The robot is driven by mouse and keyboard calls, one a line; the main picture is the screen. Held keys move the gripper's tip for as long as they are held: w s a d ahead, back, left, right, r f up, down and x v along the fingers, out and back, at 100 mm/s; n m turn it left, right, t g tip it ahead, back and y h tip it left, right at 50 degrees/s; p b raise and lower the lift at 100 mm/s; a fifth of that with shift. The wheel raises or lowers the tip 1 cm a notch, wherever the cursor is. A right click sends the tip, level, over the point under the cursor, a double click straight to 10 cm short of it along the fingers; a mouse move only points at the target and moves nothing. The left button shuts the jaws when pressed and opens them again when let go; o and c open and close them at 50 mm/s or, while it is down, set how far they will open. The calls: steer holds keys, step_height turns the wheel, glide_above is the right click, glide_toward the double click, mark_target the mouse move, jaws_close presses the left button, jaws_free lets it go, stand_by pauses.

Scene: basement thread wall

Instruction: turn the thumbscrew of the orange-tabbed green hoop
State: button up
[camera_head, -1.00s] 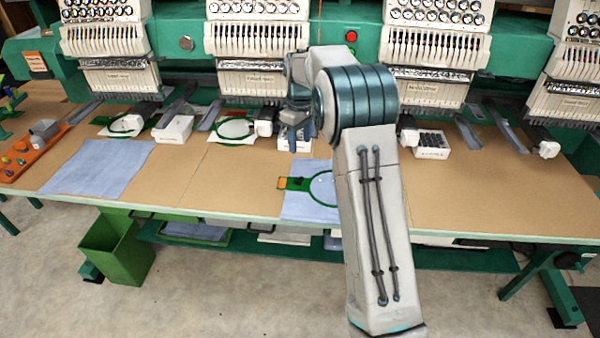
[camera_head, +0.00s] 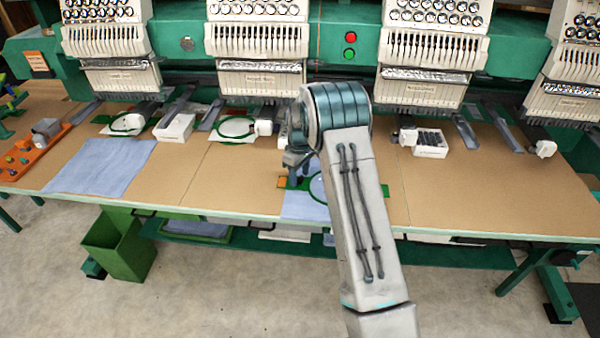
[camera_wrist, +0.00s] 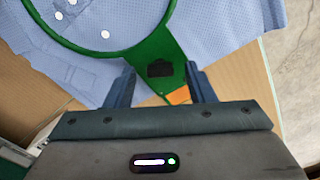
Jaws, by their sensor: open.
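The green hoop (camera_wrist: 141,47) with an orange tab (camera_wrist: 178,96) lies on light blue cloth (camera_wrist: 225,25), seen from above in the wrist view. A dark block, apparently the thumbscrew (camera_wrist: 160,69), sits on the hoop's wide green end. My gripper (camera_wrist: 162,76) is open, with one finger on each side of that end and the dark block between them; I cannot tell whether they touch it. In the head view the orange tab (camera_head: 282,182) shows left of my gripper (camera_head: 297,178), and my arm hides much of the hoop (camera_head: 315,187).
Embroidery machine heads (camera_head: 260,75) line the table's back. Other green hoops (camera_head: 237,128) and white boxes (camera_head: 175,128) lie along the back. An orange tray (camera_head: 35,155) is far left, near a blue cloth (camera_head: 100,165). The tabletop to the right (camera_head: 490,195) is clear.

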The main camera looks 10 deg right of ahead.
steer(key=shift+f, duration=0.15)
steer(key=c, duration=1)
steer(key=shift+m+b, duration=0.4)
steer(key=shift+f+m+b, duration=0.1)
steer(key=shift+m+b, duration=0.35)
steer(key=shift+m, duration=0.15)
steer(key=m+b, duration=0.1)
steer(key=m, duration=0.2)
steer(key=shift+m+b, duration=0.3)
steer(key=shift+b, duration=0.1)
steer(key=m+b, duration=0.1)
steer(key=m, duration=0.5)
steer(key=shift+b, duration=0.3)
steer(key=shift+m, duration=0.3)
